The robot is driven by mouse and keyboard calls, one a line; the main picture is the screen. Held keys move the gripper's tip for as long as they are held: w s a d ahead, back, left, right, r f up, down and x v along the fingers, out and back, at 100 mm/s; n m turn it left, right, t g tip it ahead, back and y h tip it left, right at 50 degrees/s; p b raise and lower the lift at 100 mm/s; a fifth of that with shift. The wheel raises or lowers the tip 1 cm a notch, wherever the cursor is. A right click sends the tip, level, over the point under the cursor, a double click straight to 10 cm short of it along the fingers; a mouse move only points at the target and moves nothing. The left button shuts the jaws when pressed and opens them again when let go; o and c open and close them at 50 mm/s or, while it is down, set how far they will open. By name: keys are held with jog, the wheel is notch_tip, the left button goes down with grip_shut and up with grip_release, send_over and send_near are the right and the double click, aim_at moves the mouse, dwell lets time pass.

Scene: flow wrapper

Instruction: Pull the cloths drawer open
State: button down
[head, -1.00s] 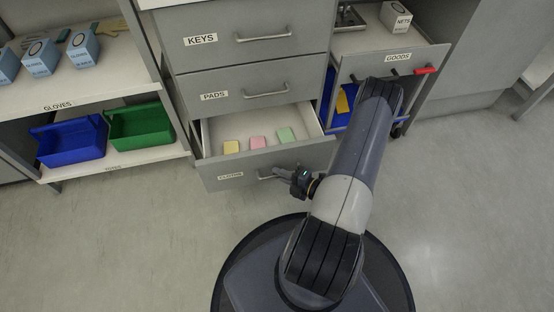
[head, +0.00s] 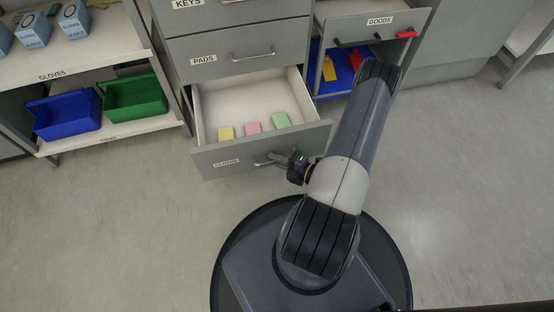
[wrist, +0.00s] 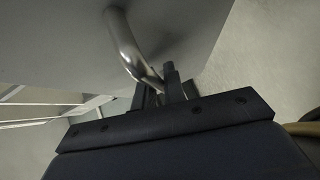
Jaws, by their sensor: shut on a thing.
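The cloths drawer (head: 212,165) is the lowest grey drawer of the cabinet and stands well out in the head view. Inside it lie a yellow cloth (head: 226,133), a pink cloth (head: 253,128) and a green cloth (head: 281,120) near the front. My gripper (head: 283,160) is at the right part of the drawer's bar handle (head: 262,163) and shut on it. In the wrist view the curved metal handle (wrist: 124,45) runs down between my gripper's fingers (wrist: 162,88). The fingertips are partly hidden by the handle.
The pads drawer (head: 234,57) above is shut. A shelf at left holds a blue bin (head: 66,116) and a green bin (head: 135,97). The goods drawer (head: 365,28) is at upper right, with a blue bin (head: 333,85) below. The floor in front is clear.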

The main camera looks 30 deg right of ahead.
jog(key=c, duration=1.8)
grip_release()
jog(key=shift+d, duration=0.1)
jog(key=shift+o, duration=0.2)
jog(key=p+v, duration=0.2)
jog(key=v, duration=0.8)
jog(key=shift+s+p, duration=0.35)
jog(key=shift+w, duration=0.15)
jog(key=shift+b+x, duration=1.35)
jog(key=shift+x, duration=3.9)
jog(key=shift+r, duration=0.1)
